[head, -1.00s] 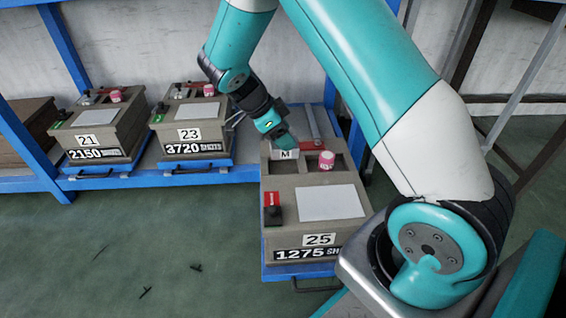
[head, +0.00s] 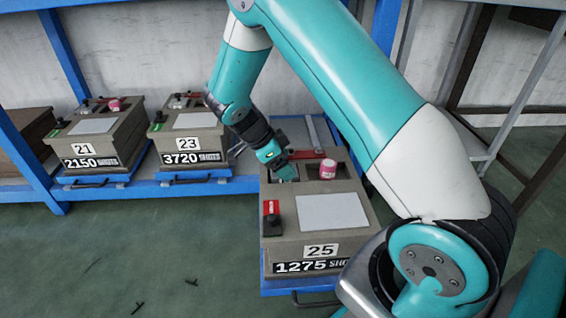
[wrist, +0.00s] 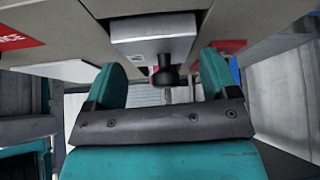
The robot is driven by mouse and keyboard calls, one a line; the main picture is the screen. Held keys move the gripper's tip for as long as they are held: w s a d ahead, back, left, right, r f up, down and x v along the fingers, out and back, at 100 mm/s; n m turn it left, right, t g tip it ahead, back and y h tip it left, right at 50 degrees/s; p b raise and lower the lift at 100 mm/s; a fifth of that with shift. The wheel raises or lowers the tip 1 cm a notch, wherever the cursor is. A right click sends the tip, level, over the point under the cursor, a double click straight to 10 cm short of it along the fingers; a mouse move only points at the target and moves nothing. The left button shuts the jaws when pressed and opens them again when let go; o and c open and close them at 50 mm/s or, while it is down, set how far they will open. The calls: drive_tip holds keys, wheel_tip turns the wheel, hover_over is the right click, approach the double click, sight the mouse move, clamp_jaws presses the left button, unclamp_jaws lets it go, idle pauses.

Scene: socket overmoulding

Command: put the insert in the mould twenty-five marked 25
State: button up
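The mould twenty-five (head: 285,230) is a brown-beige box marked 25, set forward of the others, with two recesses at the back of its top. My gripper (head: 284,172) reaches down to its left recess. In the wrist view, the insert, a silver-grey block (wrist: 155,35) with a black knob (wrist: 164,72), sits between beige walls. My gripper's teal fingers (wrist: 162,82) stand apart on either side of the knob, with gaps visible. In the head view the gripper mostly hides the block, and how deep it sits cannot be told.
A pink cylinder (head: 328,169) stands at the right recess. A red bar (head: 310,153) lies across the mould's back. A red-and-black switch (head: 271,217) is at its front left. Moulds 21 (head: 98,148) and 23 (head: 187,150) sit on the blue rack to the left.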

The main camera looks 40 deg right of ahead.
drive_tip(key=shift+o, duration=0.5)
drive_tip(key=shift+r, duration=0.1)
drive_tip(key=shift+w+a+r+p, duration=0.1)
drive_tip(key=shift+r+p, duration=0.25)
drive_tip(key=a+r+n+t+y+p, duration=0.2)
drive_tip(key=a+r+n+p, duration=0.6)
drive_tip(key=r, duration=0.7)
drive_tip(key=s+a+r+n+y+b, duration=0.1)
drive_tip(key=s+a+r+n+y, duration=0.3)
drive_tip(key=s+a+n, duration=0.3)
drive_tip(key=s+a+r+n+t+y+b, duration=0.1)
drive_tip(key=s+a+r+n+y, duration=0.3)
drive_tip(key=s+n, duration=1.1)
drive_tip(key=a+r, duration=0.3)
drive_tip(key=shift+s+r+n, duration=0.15)
drive_tip(key=shift+s+n, duration=0.15)
